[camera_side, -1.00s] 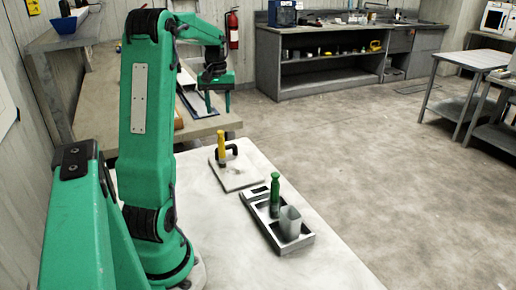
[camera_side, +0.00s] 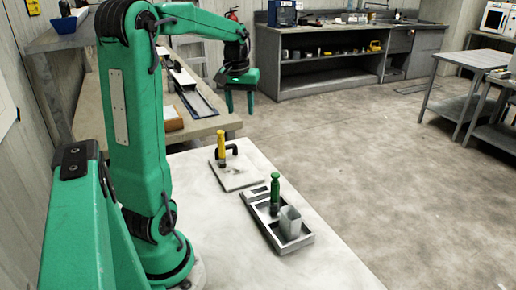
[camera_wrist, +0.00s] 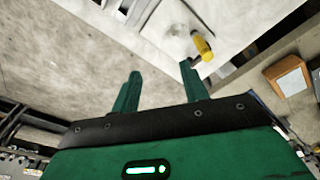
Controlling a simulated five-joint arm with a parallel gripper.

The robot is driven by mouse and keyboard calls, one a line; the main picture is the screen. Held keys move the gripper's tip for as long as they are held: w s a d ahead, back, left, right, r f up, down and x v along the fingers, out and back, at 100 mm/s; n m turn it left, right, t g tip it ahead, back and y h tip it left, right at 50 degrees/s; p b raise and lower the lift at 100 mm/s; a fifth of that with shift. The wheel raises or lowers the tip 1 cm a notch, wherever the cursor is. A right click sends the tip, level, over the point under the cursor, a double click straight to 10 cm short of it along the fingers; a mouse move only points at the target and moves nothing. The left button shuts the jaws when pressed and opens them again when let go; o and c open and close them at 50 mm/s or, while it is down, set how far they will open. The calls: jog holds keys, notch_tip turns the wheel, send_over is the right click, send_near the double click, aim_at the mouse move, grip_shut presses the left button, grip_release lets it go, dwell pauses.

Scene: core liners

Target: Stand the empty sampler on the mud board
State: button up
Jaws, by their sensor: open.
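A pale square board (camera_side: 240,178) lies on the white table, with a black arched handle (camera_side: 232,150). An upright yellow piece (camera_side: 221,143) stands at that board; the wrist view shows it yellow-topped (camera_wrist: 202,46) near my right fingertip in the picture, below it in depth. A dark-edged tray (camera_side: 268,232) holds an upright green bottle-shaped piece (camera_side: 275,190) and a grey open-topped cup (camera_side: 290,222). I cannot tell which piece is the sampler. My gripper (camera_side: 240,108) is open and empty, held high beyond the board; its fingers (camera_wrist: 160,73) are apart.
A wooden bench (camera_side: 205,125) stands behind the table, with a brown box (camera_side: 173,122) and a long pale tray (camera_side: 195,95) on it. The box also shows in the wrist view (camera_wrist: 288,77). The table's front right is clear, and open floor lies to the right.

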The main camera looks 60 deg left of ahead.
jog(key=s+d+m+t, duration=0.2)
jog(key=s+d+m, duration=0.2)
jog(key=d, duration=0.9)
jog(key=s+d+f+m+t+h, duration=0.1)
jog(key=s+d+m, duration=0.3)
jog(key=d, duration=0.9)
jog(key=shift+d+m+t, duration=0.25)
jog(key=shift+m+t, duration=0.55)
jog(key=shift+m, duration=0.4)
